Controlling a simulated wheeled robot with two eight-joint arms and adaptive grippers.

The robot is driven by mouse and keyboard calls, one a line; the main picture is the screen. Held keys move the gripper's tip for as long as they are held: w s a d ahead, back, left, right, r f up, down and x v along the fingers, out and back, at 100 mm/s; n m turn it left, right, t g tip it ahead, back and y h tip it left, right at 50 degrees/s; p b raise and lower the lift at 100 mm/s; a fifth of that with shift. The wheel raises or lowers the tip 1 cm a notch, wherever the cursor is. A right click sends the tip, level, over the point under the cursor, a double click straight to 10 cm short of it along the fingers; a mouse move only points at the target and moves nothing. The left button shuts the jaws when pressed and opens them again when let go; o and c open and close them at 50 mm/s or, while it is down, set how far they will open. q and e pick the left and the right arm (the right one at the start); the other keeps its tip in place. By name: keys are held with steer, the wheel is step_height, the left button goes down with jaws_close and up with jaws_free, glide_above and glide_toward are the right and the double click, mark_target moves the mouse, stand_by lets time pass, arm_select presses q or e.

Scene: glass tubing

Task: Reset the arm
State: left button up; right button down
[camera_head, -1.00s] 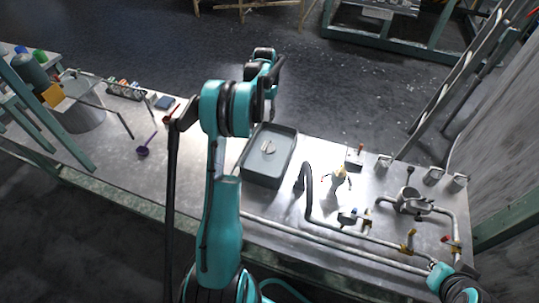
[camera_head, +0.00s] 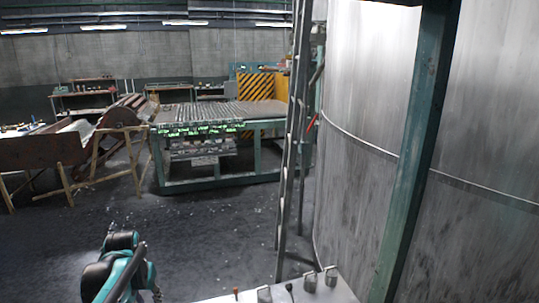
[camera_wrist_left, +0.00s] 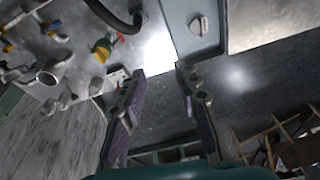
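My left arm (camera_head: 118,268) shows at the lower left of the head view, raised above the floor, with its lower part cut off by the frame. In the left wrist view my left gripper (camera_wrist_left: 160,73) is open, its two dark fingers well apart with nothing between them. Past its fingertips lies the bench edge, with a grey tray (camera_wrist_left: 193,38) holding a small pale piece (camera_wrist_left: 199,25). My right gripper is in neither current view.
The metal bench (camera_head: 338,290) shows at the bottom of the head view, with small fittings on it. A ladder-like frame (camera_head: 291,130), a green post (camera_head: 415,150) and a big metal tank (camera_head: 365,90) stand at right. A work table (camera_head: 215,115) stands behind open floor.

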arm_select(q)
steer(key=s+d+f+m+t, duration=0.1)
steer(key=s+d+t, duration=0.3)
steer(key=s+d, duration=1.2)
steer(key=shift+s+f+m+t+h+b, duration=0.3)
steer(key=shift+s+f+m+h+b, duration=0.15)
steer(key=shift+s, duration=0.75)
